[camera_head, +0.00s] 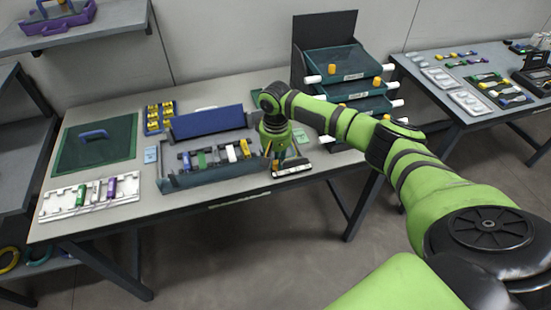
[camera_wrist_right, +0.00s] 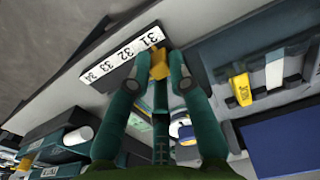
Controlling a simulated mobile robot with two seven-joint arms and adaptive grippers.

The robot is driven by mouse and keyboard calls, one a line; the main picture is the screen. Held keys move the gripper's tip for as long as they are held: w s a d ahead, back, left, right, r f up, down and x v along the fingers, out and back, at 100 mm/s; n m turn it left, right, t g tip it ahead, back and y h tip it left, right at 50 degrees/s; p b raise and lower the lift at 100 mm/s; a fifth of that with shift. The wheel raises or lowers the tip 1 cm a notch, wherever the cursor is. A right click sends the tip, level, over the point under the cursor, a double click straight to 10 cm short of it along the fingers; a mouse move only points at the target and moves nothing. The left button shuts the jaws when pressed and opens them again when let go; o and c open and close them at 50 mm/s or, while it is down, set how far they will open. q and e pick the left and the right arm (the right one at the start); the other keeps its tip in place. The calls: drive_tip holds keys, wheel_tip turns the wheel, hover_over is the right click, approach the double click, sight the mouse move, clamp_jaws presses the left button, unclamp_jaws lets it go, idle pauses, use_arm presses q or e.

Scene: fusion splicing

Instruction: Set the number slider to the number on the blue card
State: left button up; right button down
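The number slider (camera_head: 292,170) is a dark block with a white number strip at the front edge of the table. In the right wrist view its strip (camera_wrist_right: 122,58) reads 31, 32, 33, 34, and the yellow knob (camera_wrist_right: 158,64) is at the 31 end. My right gripper (camera_wrist_right: 160,60) has its fingertips on either side of the knob, closed in on it; in the head view the gripper (camera_head: 275,158) points down at the slider. A small light-blue card (camera_head: 150,155) stands left of the dark rack; its number is too small to read. My left gripper is not in view.
A dark rack (camera_head: 172,182) with several coloured modules stands just left of the slider, its blue lid (camera_head: 207,122) raised. A tiered drawer stand (camera_head: 343,62) is behind right. A white tray (camera_head: 60,205) lies at the left. The floor in front is clear.

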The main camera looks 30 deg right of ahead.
sight(285, 166)
drive_tip(key=shift+d, duration=0.1)
drive_tip(key=shift+s+d+r+p, duration=0.1)
drive_tip(key=shift+s+d+p, duration=0.1)
drive_tip(key=shift+d+p, duration=0.3)
drive_tip(key=shift+s+d+r+p, duration=0.1)
drive_tip(key=shift+s+d+p, duration=0.05)
drive_tip(key=shift+d+p, duration=0.3)
drive_tip(key=shift+d+f, duration=0.15)
drive_tip(key=shift+d, duration=0.2)
drive_tip(key=shift+f, duration=0.1)
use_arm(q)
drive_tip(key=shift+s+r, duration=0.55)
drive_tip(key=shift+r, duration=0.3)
use_arm(e)
drive_tip(key=c, duration=1.2)
unclamp_jaws()
drive_tip(key=shift+o, duration=0.2)
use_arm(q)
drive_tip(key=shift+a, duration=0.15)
use_arm(e)
drive_tip(key=shift+r, duration=0.5)
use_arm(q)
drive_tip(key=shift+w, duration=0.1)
use_arm(e)
wheel_tip(285, 166, up, 11)
